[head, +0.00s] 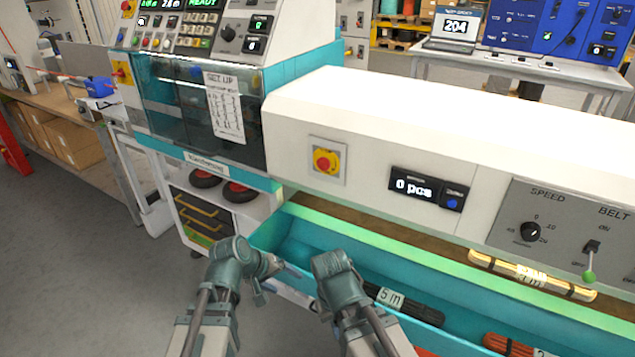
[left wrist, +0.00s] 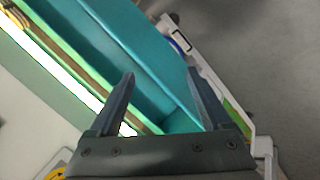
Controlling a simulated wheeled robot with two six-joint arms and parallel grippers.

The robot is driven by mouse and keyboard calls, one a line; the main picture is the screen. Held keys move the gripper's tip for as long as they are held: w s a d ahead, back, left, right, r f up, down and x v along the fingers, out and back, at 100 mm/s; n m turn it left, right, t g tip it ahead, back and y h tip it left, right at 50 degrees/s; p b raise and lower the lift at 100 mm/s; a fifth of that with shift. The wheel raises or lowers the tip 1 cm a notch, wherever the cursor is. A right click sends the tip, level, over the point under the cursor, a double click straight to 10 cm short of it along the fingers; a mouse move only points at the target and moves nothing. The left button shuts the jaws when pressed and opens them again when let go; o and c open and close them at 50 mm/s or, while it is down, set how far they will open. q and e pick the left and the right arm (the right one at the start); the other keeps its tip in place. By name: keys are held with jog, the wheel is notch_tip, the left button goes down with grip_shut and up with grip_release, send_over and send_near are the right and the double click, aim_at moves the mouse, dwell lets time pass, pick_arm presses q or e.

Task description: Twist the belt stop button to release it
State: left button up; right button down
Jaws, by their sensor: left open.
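The teal trough (head: 290,250) runs under the housing and holds cable bundles, one labelled 5 m (head: 400,300). A counter (head: 428,188), speed knob (head: 530,231) and belt lever (head: 590,262) sit to the right. Another red-on-yellow button (head: 122,72) is on the left machine.

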pick_arm(q)
jog(key=w+d+r+n+t+h, duration=0.45)
jog(key=w+d+r+n, duration=0.2)
jog(key=r, duration=0.25)
jog(key=w+a+r+n+t, duration=0.3)
jog(key=w+r+n+t, duration=0.2)
jog(key=n, duration=0.7)
notch_tip(320, 180, up, 5)
jog(key=shift+w+a+f+t, duration=0.15)
jog(key=shift+w+a+t, duration=0.15)
jog(key=shift+t, duration=0.65)
jog(key=shift+w+y, duration=0.1)
jog(key=shift+y, duration=0.15)
